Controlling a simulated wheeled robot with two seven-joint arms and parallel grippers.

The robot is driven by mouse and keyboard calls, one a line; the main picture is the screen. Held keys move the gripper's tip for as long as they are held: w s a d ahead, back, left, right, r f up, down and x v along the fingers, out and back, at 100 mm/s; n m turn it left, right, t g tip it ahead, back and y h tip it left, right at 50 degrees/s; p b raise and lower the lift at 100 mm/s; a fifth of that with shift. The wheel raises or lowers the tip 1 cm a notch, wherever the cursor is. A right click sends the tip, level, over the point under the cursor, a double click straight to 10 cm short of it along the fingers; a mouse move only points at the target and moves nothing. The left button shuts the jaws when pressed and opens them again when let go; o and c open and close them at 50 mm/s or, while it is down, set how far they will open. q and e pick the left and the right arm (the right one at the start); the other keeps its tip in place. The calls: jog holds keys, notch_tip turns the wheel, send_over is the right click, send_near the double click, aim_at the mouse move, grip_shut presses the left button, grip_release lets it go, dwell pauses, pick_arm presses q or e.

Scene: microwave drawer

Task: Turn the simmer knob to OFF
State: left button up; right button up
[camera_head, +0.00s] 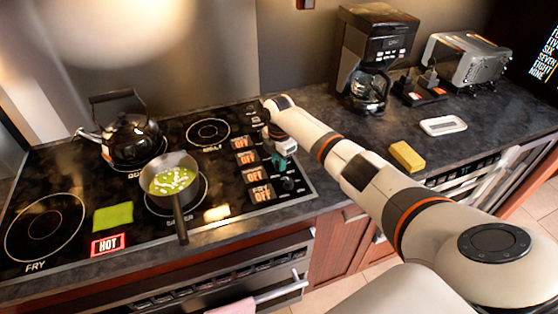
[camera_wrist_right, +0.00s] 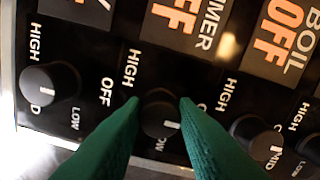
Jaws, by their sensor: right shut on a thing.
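The simmer knob (camera_wrist_right: 160,116) is a dark round knob with a white line, under the tile whose visible letters read "MMER" and "FF" (camera_wrist_right: 185,22). The white line points to the lower right, near the partly hidden LOW mark. My right gripper (camera_wrist_right: 160,98) has its two green fingers shut on the knob, one on each side. Its OFF mark is mostly hidden behind the right finger. In the head view my right gripper (camera_head: 283,160) is at the cooktop's right side, where it hides the knob. My left gripper is not in view.
Neighbouring knobs stand close by on the left (camera_wrist_right: 48,86) and right (camera_wrist_right: 256,140). On the cooktop are a black kettle (camera_head: 130,138), a pan (camera_head: 172,170) with green food and a green square (camera_head: 113,216). A yellow sponge (camera_head: 407,156) lies on the counter right of my arm.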

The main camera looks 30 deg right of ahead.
jog(key=shift+w+r, duration=0.1)
jog(key=shift+r, duration=0.05)
jog(key=o, duration=1)
notch_tip(320, 180, up, 12)
jog(key=b, duration=0.3)
